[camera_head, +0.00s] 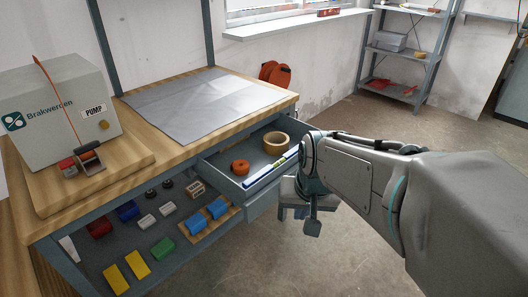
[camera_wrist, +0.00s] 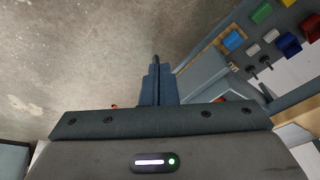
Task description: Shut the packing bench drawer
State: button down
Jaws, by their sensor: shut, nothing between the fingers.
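The packing bench drawer (camera_head: 262,202) stands pulled out from the right side of the wooden-topped packing bench (camera_head: 262,97). Inside it lie an orange roll (camera_head: 240,167), a tan tape ring (camera_head: 275,143) and a long blue and white item (camera_head: 268,171). My gripper (camera_head: 311,228) points down just outside the drawer's front, with its fingers together and empty. In the wrist view, the closed fingers (camera_wrist: 155,82) are beside the grey drawer (camera_wrist: 200,72). I cannot tell whether they touch it. My arm hides the drawer's far right corner.
A grey pump box (camera_head: 60,105) and a grey sheet (camera_head: 200,100) are on the bench top. A lower shelf (camera_head: 122,240) holds several coloured blocks. Open concrete floor (camera_head: 330,265) lies to the right. Metal shelving (camera_head: 400,60) stands at the back wall.

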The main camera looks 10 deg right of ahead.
jog(key=w+d+f+m+t+b, duration=0.1)
jog(key=w+d+m+t+b, duration=0.15)
jog(key=w, duration=0.45)
jog(key=w+d+f+m+t+b, duration=0.1)
jog(key=w+d+m+t+b, duration=0.2)
jog(key=w, duration=0.4)
jog(key=w+f+m+g+b, duration=0.1)
jog(key=w+f+b, duration=0.2)
jog(key=w+f, duration=0.3)
jog(key=shift+d+f+h+b, duration=0.2)
jog(key=shift+f+h+b, duration=0.15)
jog(key=shift+f, duration=0.4)
jog(key=shift+w+g, duration=0.1)
jog(key=shift+g, duration=0.15)
